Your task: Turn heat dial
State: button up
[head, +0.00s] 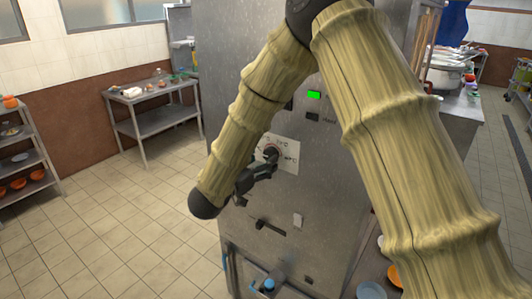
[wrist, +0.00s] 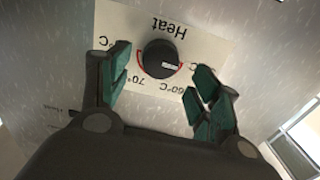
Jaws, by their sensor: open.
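The heat dial (wrist: 160,60) is a round black knob with a pale pointer mark, on a white label plate (wrist: 215,50) reading "Heat" with temperature marks and a red arc. It appears upside down in the wrist view.
Bowls (head: 372,290) stand at the cabinet's lower right. A steel table (head: 150,100) and open tiled floor (head: 110,220) lie to the left.

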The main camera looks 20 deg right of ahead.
aim_at(268, 156)
jog(key=shift+p+x, duration=0.4)
jog(key=shift+x, duration=1.1)
jog(key=c, duration=1)
